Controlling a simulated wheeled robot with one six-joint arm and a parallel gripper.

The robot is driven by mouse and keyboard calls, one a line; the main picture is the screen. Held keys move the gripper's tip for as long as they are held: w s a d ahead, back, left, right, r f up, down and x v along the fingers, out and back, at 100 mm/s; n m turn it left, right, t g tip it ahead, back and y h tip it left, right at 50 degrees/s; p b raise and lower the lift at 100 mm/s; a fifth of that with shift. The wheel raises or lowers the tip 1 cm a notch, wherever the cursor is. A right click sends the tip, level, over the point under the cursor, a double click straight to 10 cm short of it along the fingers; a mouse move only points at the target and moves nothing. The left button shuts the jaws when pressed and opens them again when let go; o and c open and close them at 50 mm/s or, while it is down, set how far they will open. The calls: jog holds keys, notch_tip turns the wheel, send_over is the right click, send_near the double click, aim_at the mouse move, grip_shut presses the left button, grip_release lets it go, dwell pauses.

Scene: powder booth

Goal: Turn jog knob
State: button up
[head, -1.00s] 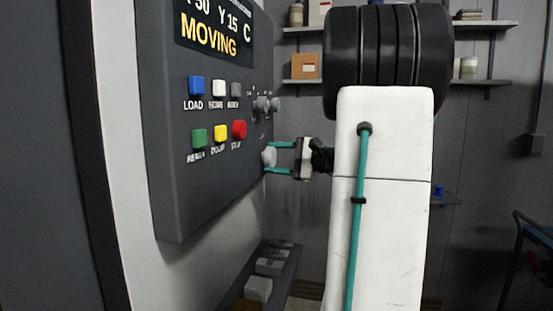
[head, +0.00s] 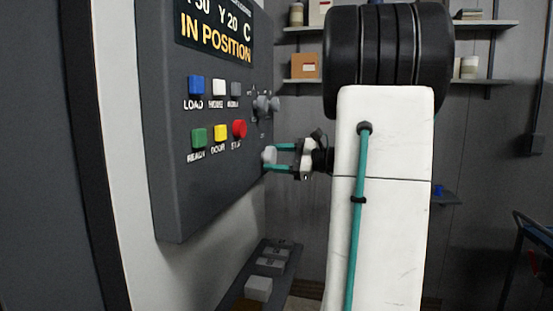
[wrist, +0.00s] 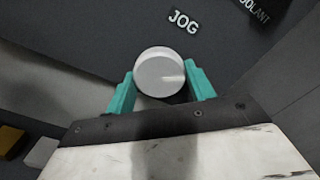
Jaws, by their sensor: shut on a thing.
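The jog knob (head: 269,154) is a round light-grey knob low on the right side of the dark control panel (head: 215,185). In the wrist view the knob (wrist: 160,73) sits between the two teal fingers, below the white JOG label (wrist: 184,21). My gripper (head: 275,157) is shut on the knob, with one finger above and one below it in the head view. The panel's screen (head: 214,36) reads "Y 20" and "IN POSITION". My white arm stands right of the panel.
Left of the knob are blue (head: 196,85), green (head: 199,138), yellow (head: 221,132) and red (head: 239,129) buttons. Grey knobs (head: 265,104) sit above it. A rail with grey blocks (head: 271,265) lies below. Shelves (head: 303,81) are on the back wall.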

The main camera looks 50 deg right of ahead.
jog(key=o, duration=1)
jog(key=shift+c, duration=0.2)
jog(key=shift+s+d, duration=0.1)
jog(key=v, duration=0.7)
jog(key=shift+s, duration=0.35)
jog(key=shift+d, duration=0.15)
